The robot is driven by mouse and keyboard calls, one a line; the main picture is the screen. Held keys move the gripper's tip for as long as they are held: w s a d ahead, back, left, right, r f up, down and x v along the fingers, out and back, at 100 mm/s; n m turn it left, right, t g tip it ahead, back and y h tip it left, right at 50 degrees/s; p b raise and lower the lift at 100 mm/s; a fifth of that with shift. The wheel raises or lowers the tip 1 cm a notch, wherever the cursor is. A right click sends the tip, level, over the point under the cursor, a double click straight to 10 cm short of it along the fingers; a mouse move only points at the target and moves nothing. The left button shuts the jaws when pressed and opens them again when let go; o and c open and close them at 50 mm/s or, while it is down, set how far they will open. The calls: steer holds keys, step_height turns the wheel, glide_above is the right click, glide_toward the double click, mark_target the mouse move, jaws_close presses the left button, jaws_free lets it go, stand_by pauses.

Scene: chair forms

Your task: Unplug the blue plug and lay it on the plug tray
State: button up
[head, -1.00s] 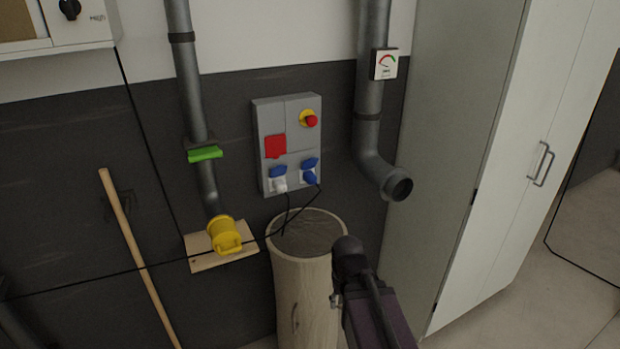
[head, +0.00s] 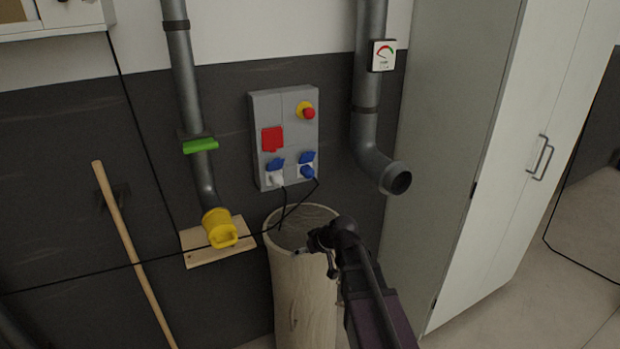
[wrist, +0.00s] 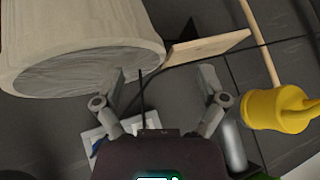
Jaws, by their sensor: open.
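The blue plug (head: 308,171) sits in the right socket of the grey wall box (head: 264,110), under a raised blue lid, with a black cable hanging from it. A white plug (head: 278,179) sits in the left socket. My gripper (head: 318,243) is over the right rim of the tall bin, below and apart from the plug. In the wrist view my gripper (wrist: 160,82) has its fingers spread, with nothing between them but background. A wooden board (head: 190,258) juts from the wall at left; I cannot tell whether it is the plug tray.
The tall pale bin (head: 298,290) stands below the box. A yellow-capped pipe (head: 219,228) ends over the board. A grey pipe (head: 394,180) bends out right of the box, beside a tall cabinet (head: 470,150). Black cables cross in front of the wall.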

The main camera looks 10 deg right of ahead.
steer(key=w+r+n+t+y+b, duration=0.15)
steer(key=w+r+t, duration=0.3)
steer(key=w, duration=0.85)
steer(key=m+t+h+b, duration=0.2)
steer(key=m+t+b, duration=0.1)
steer(key=t, duration=0.4)
glide_toward(308, 172)
steer(key=w+f, duration=0.2)
steer(key=w, duration=0.1)
steer(key=shift+w+r, duration=0.15)
steer(key=shift+r, duration=0.05)
steer(key=shift+x, duration=4.45)
steer(key=shift+r, duration=0.1)
jaws_close()
